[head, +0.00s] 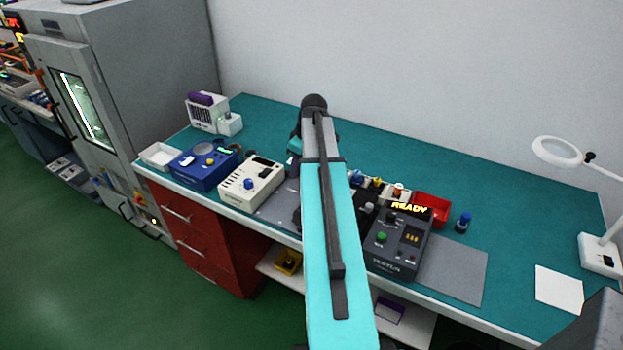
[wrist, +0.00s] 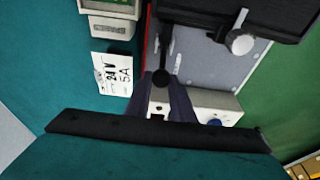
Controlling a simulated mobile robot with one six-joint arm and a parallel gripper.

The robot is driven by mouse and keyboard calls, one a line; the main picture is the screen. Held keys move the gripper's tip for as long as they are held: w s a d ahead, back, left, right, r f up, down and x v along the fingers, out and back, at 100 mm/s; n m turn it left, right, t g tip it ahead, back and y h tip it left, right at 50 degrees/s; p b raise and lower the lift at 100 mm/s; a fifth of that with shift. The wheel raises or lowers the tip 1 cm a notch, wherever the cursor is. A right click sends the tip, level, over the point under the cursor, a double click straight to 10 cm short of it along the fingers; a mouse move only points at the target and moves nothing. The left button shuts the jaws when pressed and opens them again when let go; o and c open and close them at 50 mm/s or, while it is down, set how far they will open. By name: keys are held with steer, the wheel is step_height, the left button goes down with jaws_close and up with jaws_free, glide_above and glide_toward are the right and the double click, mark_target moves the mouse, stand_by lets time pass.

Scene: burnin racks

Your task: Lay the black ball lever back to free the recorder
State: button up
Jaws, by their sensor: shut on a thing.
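In the wrist view a black ball (wrist: 161,77) sits on the end of a thin dark lever rod (wrist: 166,38) that runs up the picture over a light grey plate. My gripper (wrist: 161,84) is shut on the ball, with a dark finger on either side of it. A black unit (wrist: 270,12) with a silver knob (wrist: 241,44) stands at the top right of the plate. I cannot tell for sure which unit is the recorder. In the head view my own arm hides the lever and my gripper.
A cream box (head: 251,184) with a blue knob and a blue unit (head: 204,165) stand left of my arm. A dark unit (head: 398,240) reading READY and a red tray (head: 431,209) stand right.

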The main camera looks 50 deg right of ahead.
steer(key=shift+w+f, duration=0.15)
steer(key=shift+w+a+f, duration=0.1)
steer(key=shift+w+f, duration=0.1)
steer(key=shift+w, duration=0.05)
steer(key=shift+w+f, duration=0.1)
stand_by(0.3)
steer(key=shift+w+a+f, duration=0.1)
steer(key=shift+w+f, duration=0.15)
steer(key=shift+w, duration=0.05)
steer(key=shift+w+f+b, duration=0.1)
steer(key=shift+f+b, duration=0.05)
steer(key=shift+b, duration=0.15)
steer(key=shift+w+a+f, duration=0.1)
steer(key=shift+w+f, duration=0.1)
steer(key=shift+f, duration=0.05)
stand_by(0.3)
steer(key=shift+f, duration=0.15)
stand_by(0.3)
